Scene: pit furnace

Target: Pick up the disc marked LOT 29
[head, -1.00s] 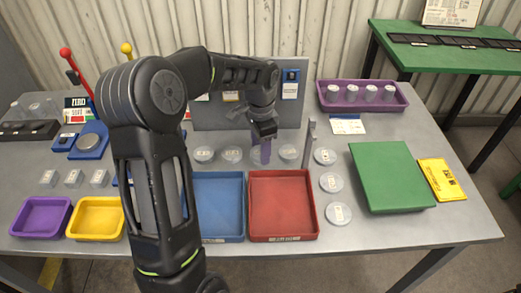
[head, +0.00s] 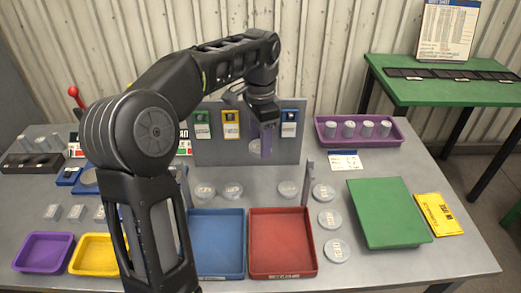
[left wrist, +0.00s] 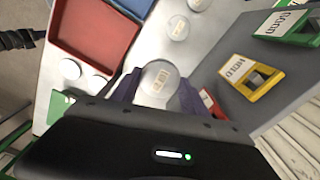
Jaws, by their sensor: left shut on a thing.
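My left gripper (head: 266,140) is shut on a clear round disc (left wrist: 158,82). It holds the disc above the table, in front of the upright grey panel. In the left wrist view the disc sits between the two purple fingers (left wrist: 155,92). It has a pale label whose print is too small to read for sure. In the head view the held disc (head: 255,146) shows partly beside the fingers. Other similar discs lie on the table: two on the left of the row (head: 218,190), one on the right (head: 289,189). My right gripper is not in view.
A blue tray (head: 216,270) and a red tray (head: 283,268) stand in front of the row. Several discs (head: 329,219) lie right of the red tray, beside a green block (head: 388,212). The grey panel (head: 215,150) with coloured tags stands close behind the gripper.

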